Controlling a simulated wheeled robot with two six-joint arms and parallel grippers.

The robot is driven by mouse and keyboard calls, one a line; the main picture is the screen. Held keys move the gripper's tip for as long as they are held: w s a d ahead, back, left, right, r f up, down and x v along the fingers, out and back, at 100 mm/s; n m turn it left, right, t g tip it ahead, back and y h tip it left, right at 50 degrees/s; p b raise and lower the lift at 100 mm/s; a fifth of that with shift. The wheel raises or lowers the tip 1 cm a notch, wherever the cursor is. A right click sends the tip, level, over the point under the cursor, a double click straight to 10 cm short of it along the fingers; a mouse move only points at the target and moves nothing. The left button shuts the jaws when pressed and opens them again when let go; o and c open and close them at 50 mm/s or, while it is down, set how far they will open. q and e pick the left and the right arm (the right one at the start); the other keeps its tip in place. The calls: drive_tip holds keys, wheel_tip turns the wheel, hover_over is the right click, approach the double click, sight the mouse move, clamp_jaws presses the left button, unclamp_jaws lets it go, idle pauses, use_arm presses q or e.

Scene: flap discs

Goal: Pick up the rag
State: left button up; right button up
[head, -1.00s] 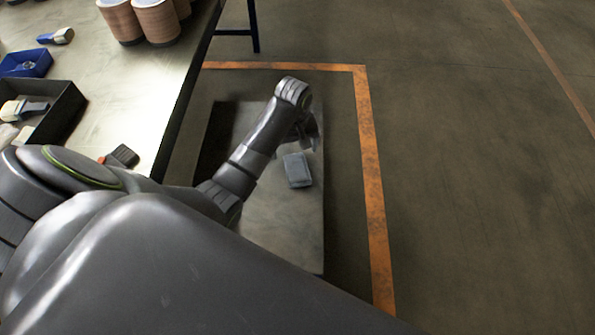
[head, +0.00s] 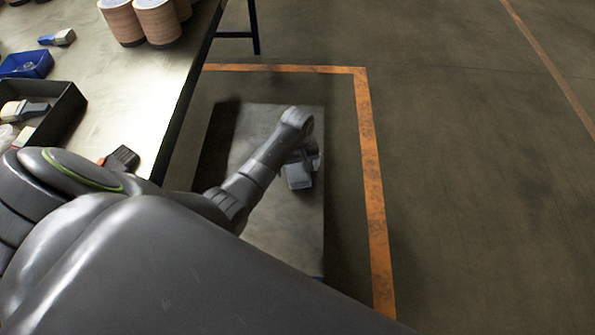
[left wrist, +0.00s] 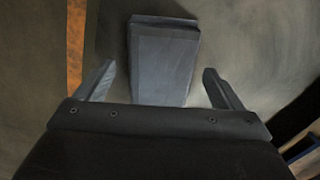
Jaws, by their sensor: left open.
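The rag is a folded, flat grey-blue block (head: 298,178) lying on a low grey surface beside the table. My left gripper (head: 302,162) is just above it in the head view and hides its upper part. In the left wrist view the rag (left wrist: 162,60) lies lengthwise ahead of the jaws, with its near end between the two fingertips. The left gripper (left wrist: 157,78) is open, one finger on each side, with a gap to the rag on both sides. I cannot tell the exact height between them. My right gripper is not in view.
The low grey platform (head: 285,240) stands on the floor inside an orange line (head: 372,190). The floor at right is clear.

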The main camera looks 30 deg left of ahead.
sight(297, 169)
use_arm(q)
drive_tip(key=shift+c, duration=0.3)
drive_tip(key=c, duration=1)
drive_tip(key=shift+r, duration=0.1)
wheel_tip(297, 169, up, 10)
drive_tip(key=shift+f+p, duration=0.1)
drive_tip(key=shift+p, duration=0.25)
